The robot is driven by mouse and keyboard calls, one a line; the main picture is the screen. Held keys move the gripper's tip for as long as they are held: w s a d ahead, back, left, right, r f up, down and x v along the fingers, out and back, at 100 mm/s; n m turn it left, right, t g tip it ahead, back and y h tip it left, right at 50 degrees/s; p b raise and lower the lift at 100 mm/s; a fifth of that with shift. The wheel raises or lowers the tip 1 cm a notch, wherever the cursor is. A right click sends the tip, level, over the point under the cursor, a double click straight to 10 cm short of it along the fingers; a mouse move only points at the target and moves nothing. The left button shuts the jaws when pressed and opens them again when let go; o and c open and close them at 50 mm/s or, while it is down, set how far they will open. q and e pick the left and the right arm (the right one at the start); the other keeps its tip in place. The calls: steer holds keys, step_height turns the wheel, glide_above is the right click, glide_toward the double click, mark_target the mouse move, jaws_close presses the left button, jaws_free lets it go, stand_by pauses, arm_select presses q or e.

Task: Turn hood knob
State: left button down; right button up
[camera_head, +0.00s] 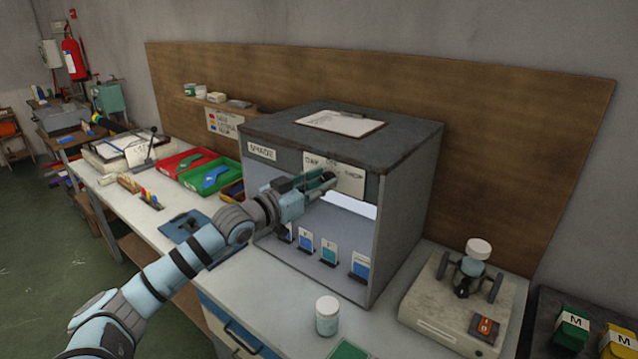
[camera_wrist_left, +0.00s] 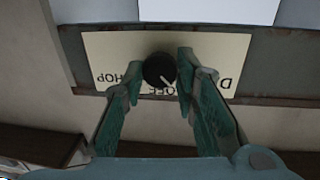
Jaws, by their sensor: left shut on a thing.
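The grey box-shaped hood (camera_head: 410,215) stands on the white bench with its front open and lit inside. The black round knob (camera_wrist_left: 159,70), with a pale pointer line, sits on a cream label plate (camera_wrist_left: 105,50) on the hood's front strip. The plate also shows in the head view (camera_head: 345,180), where my gripper hides the knob. My left gripper (camera_head: 326,181) is at the hood's upper front. In the left wrist view its green fingers (camera_wrist_left: 160,75) are on both sides of the knob, closed on it. My right gripper is in neither view.
Several small cards (camera_head: 328,252) stand inside the hood. A white jar (camera_head: 327,315) is on the bench before it, and a beige device (camera_head: 450,310) is to its right. Red tray (camera_head: 180,161) and green tray (camera_head: 215,178) lie left. A clipboard (camera_head: 335,122) lies on the hood.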

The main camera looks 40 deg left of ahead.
arm_select(q)
steer(key=m, duration=0.3)
steer(key=shift+r+m, duration=0.15)
steer(key=shift+m, duration=0.25)
steer(key=m+p, duration=0.2)
steer(key=m, duration=0.3)
steer(key=shift+g+y, duration=0.4)
steer(key=m+p, duration=0.2)
steer(key=m, duration=0.3)
steer(key=shift+d+r+y, duration=0.1)
steer(key=shift+r+y, duration=0.05)
steer(key=shift+y, duration=0.25)
steer(key=shift+m+y+p, duration=0.3)
steer(key=shift+m+p, duration=0.3)
steer(key=shift+m, duration=1.1)
steer(key=c, duration=1.6)
jaws_free()
steer(key=o, duration=0.3)
steer(key=shift+w, duration=0.1)
